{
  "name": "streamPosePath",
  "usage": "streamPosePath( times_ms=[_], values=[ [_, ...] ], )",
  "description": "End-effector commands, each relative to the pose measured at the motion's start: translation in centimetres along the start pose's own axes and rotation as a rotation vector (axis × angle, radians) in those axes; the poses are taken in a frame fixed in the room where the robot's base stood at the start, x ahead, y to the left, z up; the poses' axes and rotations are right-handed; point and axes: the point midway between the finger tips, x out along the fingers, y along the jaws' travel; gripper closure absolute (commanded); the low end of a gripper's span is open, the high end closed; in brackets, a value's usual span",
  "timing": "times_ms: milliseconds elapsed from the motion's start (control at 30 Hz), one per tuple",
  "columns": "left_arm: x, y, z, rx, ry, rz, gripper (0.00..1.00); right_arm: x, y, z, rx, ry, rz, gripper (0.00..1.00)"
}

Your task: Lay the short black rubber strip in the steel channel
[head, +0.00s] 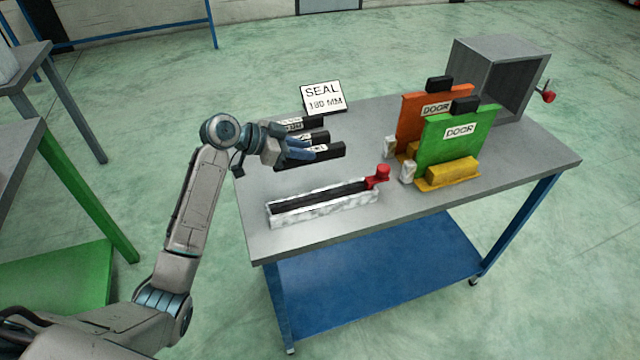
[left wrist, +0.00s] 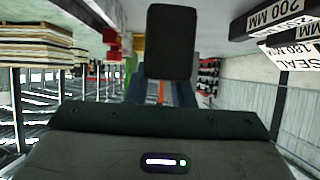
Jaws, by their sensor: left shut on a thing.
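Several black rubber strips with white labels lie side by side at the back left of the table. My left gripper (head: 297,152) is shut on the nearest black strip (head: 328,152); its label is partly covered by the fingers and I cannot read its length. The end of this held strip (left wrist: 172,42) shows dark between the fingers in the left wrist view. Two other strips (head: 318,136) lie behind it. The steel channel (head: 322,210) lies in front, apart from the gripper, with a dark inside and a red part (head: 377,176) at its right end. My right gripper is out of view.
A sign reading SEAL 180 MM (head: 322,96) stands behind the strips. An orange door panel (head: 413,112) and a green door panel (head: 462,137) stand upright in yellow bases at the right. An open grey box (head: 497,72) stands at the far right. The table's front right is clear.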

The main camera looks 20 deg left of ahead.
Motion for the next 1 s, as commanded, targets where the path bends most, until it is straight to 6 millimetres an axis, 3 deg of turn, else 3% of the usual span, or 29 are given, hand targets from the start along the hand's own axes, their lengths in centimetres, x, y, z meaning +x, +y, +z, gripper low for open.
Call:
streamPosePath(
  times_ms=[33,200,400,767,1000],
  values=[
    [-0.1,1.6,-0.4,-0.002,0.003,0.004,1.00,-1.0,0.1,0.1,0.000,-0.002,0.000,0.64],
    [0.2,5.9,0.0,-0.003,0.002,0.003,1.00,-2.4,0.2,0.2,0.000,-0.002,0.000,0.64],
    [0.6,8.8,0.3,-0.002,0.003,0.001,1.00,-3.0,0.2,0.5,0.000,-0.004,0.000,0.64],
    [2.2,9.2,3.3,-0.004,0.001,0.000,1.00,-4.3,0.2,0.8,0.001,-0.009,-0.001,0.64],
    [2.3,9.2,3.6,0.000,0.002,-0.001,1.00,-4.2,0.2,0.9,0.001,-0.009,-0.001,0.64]
  ],
)
